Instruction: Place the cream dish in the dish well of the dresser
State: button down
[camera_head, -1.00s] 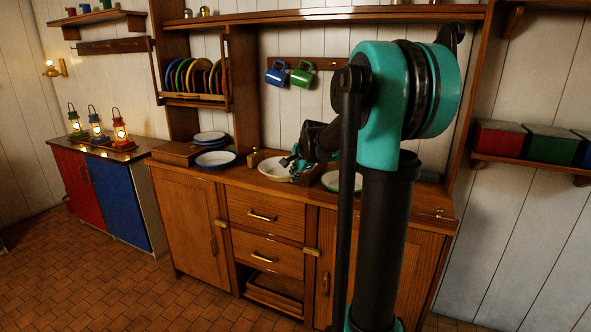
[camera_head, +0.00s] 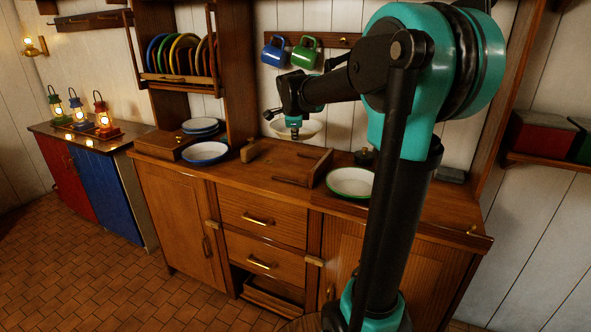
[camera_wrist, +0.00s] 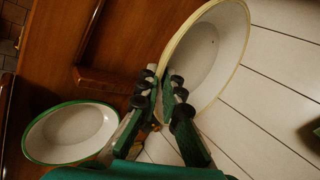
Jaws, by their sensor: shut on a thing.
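The cream dish (camera_head: 311,129) is raised above the dresser top, in front of the white plank wall. My gripper (camera_head: 293,134) is shut on the dish's rim. In the wrist view the dish (camera_wrist: 218,50) is tilted, with its cream rim between the fingertips (camera_wrist: 160,85). The dresser (camera_head: 262,190) has a bare stretch of top below the dish, between a small wooden block (camera_head: 250,151) and a raised wooden rail (camera_head: 320,167). I cannot tell for sure whether this stretch is the dish well.
A green-rimmed dish (camera_head: 350,181) stands right of the rail. A blue-rimmed dish (camera_head: 205,152) and stacked plates (camera_head: 200,124) are at the left. A blue mug (camera_head: 275,52) and a green mug (camera_head: 305,53) hang behind my arm. A plate rack (camera_head: 180,80) is at upper left.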

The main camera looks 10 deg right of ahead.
notch_tip(320, 180, down, 14)
jog(key=shift+r, duration=0.1)
dwell(0.4)
jog(key=c, duration=1.7)
grip_release()
jog(key=v, duration=1.2)
jog(key=shift+s, duration=0.1)
